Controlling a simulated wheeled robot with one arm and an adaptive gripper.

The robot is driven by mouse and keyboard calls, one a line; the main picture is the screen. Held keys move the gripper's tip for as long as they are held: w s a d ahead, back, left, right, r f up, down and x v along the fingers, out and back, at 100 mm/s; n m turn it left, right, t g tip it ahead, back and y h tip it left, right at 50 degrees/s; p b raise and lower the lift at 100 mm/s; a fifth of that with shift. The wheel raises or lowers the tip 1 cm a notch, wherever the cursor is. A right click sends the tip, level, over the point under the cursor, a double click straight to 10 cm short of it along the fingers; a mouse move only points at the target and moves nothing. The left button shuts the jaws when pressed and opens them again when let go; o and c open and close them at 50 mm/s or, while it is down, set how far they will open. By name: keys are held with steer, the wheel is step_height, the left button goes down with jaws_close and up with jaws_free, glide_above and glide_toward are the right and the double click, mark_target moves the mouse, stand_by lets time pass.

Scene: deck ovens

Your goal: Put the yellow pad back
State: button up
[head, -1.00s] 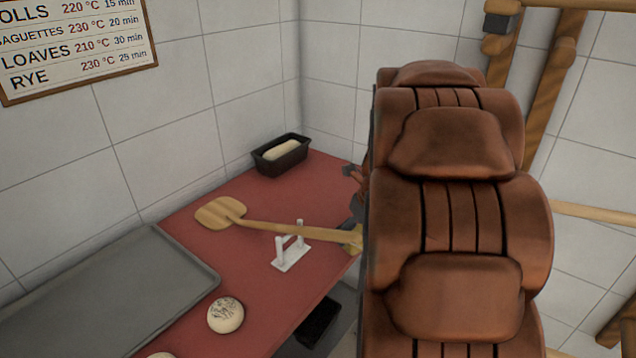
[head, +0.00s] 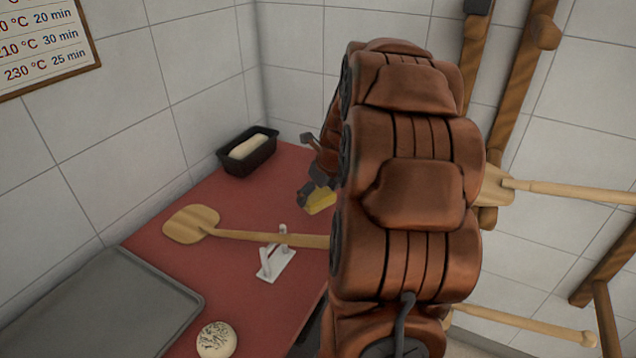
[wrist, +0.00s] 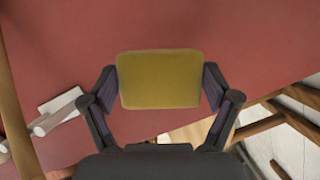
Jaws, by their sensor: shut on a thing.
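The yellow pad (wrist: 160,80) is a small rounded block held between the two fingers of my gripper (wrist: 160,88) in the wrist view. A finger presses on its left and right sides, and the red counter shows behind it. In the head view the pad (head: 320,201) shows beside my arm, with my gripper (head: 312,190) partly hidden by the arm. It appears over the right part of the red counter (head: 232,260); its exact height above the counter I cannot tell.
A wooden peel (head: 192,224) lies across a white stand (head: 276,262). A black loaf tin (head: 247,152) with dough stands at the back corner. A grey tray (head: 110,310) and a round loaf (head: 216,340) are at the front. Wooden racks with peels (head: 570,190) are at right.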

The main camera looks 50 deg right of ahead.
steer(key=w+d, duration=0.2)
steer(key=w+d+p, duration=0.1)
steer(key=w+d, duration=0.3)
steer(key=shift+d+f, duration=0.2)
steer(key=shift+f, duration=0.2)
steer(key=shift+f+p, duration=0.75)
steer(key=shift+f, duration=0.95)
steer(key=o, duration=1)
